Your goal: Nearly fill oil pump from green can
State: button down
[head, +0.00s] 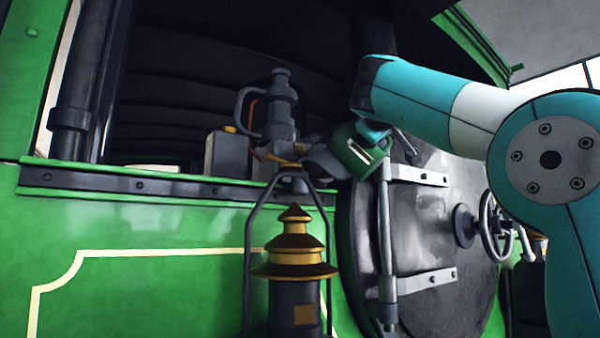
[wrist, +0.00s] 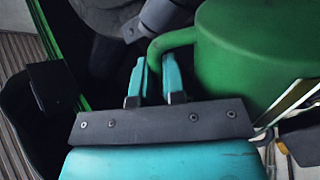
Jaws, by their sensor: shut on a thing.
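The green can (head: 352,153) with a pale label hangs tilted in the air, left of the smokebox door. My gripper (wrist: 158,72) is shut on its green handle (wrist: 172,40); the can's body (wrist: 260,55) fills the upper right of the wrist view. In the head view my gripper (head: 370,132) is mostly hidden by the can and my arm. A grey box (head: 222,155) with a yellow cap on the ledge, beside grey pipework, may be the oil pump; I cannot tell for sure.
A brass-topped lamp (head: 295,250) stands in front, its wire handle rising below the can.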

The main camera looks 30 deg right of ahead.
jog(key=shift+s+d+f+m+b, duration=0.15)
jog(key=shift+f+m+b, duration=0.15)
jog(key=shift+f+b, duration=0.2)
jog(key=shift+r, duration=0.1)
jog(key=f+m+b, duration=0.1)
jog(key=f+b, duration=0.1)
jog(key=f+m+b, duration=0.1)
jog(key=f+b, duration=0.2)
jog(key=shift+s+d+m, duration=0.2)
jog(key=shift+m, duration=0.1)
jog(key=shift+f+m+b, duration=0.15)
jog(key=shift+m+b, duration=0.15)
jog(key=shift+b, duration=0.15)
jog(key=shift+w+a+f+m+b, duration=0.15)
jog(key=shift+a+f+m+b, duration=0.05)
jog(key=shift+f+m+b, duration=0.7)
jog(key=shift+w+a+f+m+b, duration=0.15)
jog(key=shift+f+m+b, duration=0.6)
jog(key=shift+f+b, duration=0.1)
jog(key=shift+w+a+f+m+b, duration=0.15)
jog(key=shift+a+f+m+b, duration=0.05)
jog(key=shift+f+m+b, duration=0.7)
